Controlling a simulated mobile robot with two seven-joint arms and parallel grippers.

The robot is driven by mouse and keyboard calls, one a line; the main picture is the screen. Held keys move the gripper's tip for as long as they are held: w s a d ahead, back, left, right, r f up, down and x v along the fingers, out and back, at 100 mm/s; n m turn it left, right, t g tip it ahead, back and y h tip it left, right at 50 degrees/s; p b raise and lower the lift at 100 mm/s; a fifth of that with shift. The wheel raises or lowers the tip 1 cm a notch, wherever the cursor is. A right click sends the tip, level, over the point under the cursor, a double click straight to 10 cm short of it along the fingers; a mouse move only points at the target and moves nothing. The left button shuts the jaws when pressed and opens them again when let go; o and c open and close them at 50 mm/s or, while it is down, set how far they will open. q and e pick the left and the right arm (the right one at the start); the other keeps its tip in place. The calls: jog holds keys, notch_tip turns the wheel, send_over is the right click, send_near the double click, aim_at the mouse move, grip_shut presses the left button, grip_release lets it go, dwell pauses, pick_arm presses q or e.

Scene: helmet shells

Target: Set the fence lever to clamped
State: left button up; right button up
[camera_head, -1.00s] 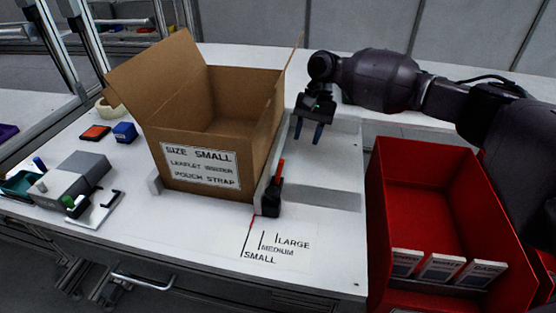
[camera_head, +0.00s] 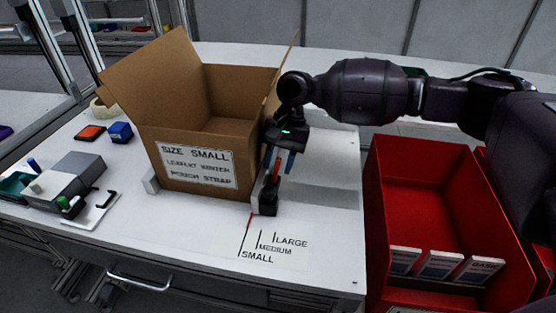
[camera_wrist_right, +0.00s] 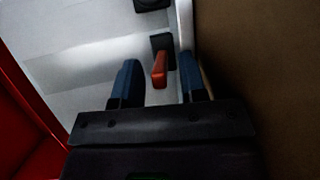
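The fence lever (camera_head: 276,166) has a red-orange handle on a black base (camera_head: 268,203) at the front end of the light grey fence (camera_head: 257,194). The handle stands up from the base. In the right wrist view the red handle (camera_wrist_right: 159,69) lies between the two blue fingertips, with gaps on both sides. My right gripper (camera_head: 280,160) is open around or just above the handle, beside the box's right wall. I cannot tell whether a finger touches it. The open cardboard box (camera_head: 197,168), labelled SIZE SMALL, stands against the fence. My left gripper is not in view.
SMALL, MEDIUM and LARGE marks (camera_head: 262,247) are printed on the white table in front of the fence. A red bin (camera_head: 424,200) with white packets stands at the right. A grey device (camera_head: 70,180), a blue block (camera_head: 121,131) and tape (camera_head: 103,109) lie at the left.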

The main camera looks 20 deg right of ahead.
jog(key=shift+r, duration=0.15)
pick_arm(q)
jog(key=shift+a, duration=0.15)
pick_arm(e)
grip_shut()
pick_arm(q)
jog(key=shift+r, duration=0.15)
